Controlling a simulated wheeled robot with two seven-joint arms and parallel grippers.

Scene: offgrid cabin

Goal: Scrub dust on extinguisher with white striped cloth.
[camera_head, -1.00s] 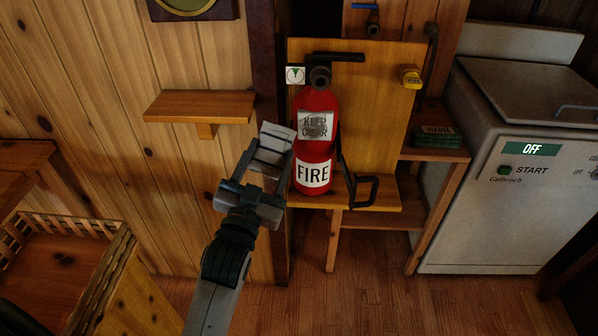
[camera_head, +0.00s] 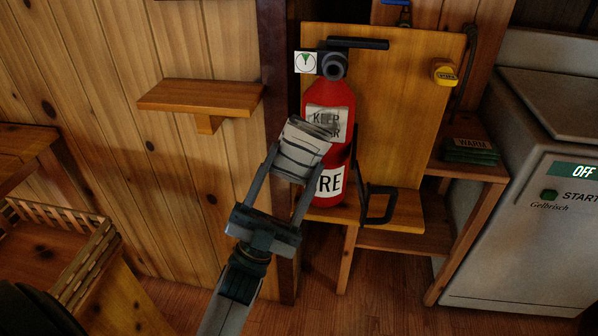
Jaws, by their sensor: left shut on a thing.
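The red fire extinguisher (camera_head: 340,95) stands upright on a wooden stand with a back board. Its upper label (camera_head: 322,117) carries grey smudges of dust over the words. My left gripper (camera_head: 294,172) is shut on the white striped cloth (camera_head: 303,150), which is folded between its fingers. The cloth is in front of the extinguisher's left side, covering part of both labels. I cannot tell whether it touches the extinguisher. My right gripper is not in view.
A black bracket (camera_head: 378,205) sticks out at the stand's lower right. An empty wall shelf (camera_head: 200,96) is at left, above a slatted wooden crate (camera_head: 75,262). A white appliance (camera_head: 535,220) stands at right, with green boxes (camera_head: 470,151) on a shelf beside it.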

